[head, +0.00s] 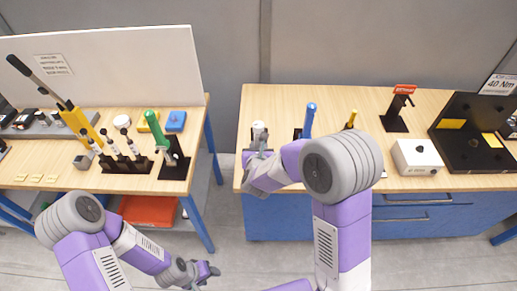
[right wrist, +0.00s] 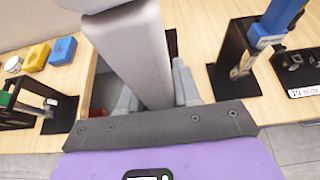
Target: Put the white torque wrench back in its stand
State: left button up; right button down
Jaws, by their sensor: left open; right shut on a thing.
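The white torque wrench (right wrist: 135,50) is a thick pale bar in the right wrist view, between the fingers of my right gripper (right wrist: 157,95). In the head view its pale top (head: 258,127) shows above my right gripper (head: 261,155), near the left end of the right bench. My right gripper is shut on it. A dark piece (right wrist: 171,42) shows partly behind the wrench; I cannot tell whether it is its stand. My left gripper (head: 204,272) is open and empty, low in front of the gap between the benches.
A blue wrench (head: 309,117) in a black stand (right wrist: 233,62) is right of the held wrench. A green wrench (head: 155,128) in a black stand (head: 175,160) is on the left bench (head: 95,183). A white box (head: 417,157) stands farther right. Floor shows between the benches.

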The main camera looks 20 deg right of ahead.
jog(key=shift+w+d+r, duration=0.15)
jog(key=shift+w, duration=0.6)
jog(key=shift+w+d+b, duration=0.2)
jog(key=shift+w+d, duration=0.1)
jog(key=shift+w, duration=0.6)
jog(key=shift+w+d+b, duration=0.2)
jog(key=shift+w+d, duration=0.1)
jog(key=shift+w, duration=0.6)
jog(key=shift+w+d+r, duration=0.1)
jog(key=shift+w+d, duration=0.15)
jog(key=shift+w, duration=0.55)
jog(key=shift+w+d+f, duration=0.1)
jog(key=shift+w+d, duration=0.1)
jog(key=shift+w, duration=0.65)
jog(key=shift+w+d+r, duration=0.1)
jog(key=shift+w+d, duration=0.15)
jog(key=shift+w, duration=0.55)
jog(key=shift+b, duration=0.4)
jog(key=shift+f+b, duration=0.8)
jog(key=shift+b, duration=0.25)
dwell(0.8)
jog(key=c, duration=0.7)
grip_release()
jog(key=shift+s+f, duration=0.1)
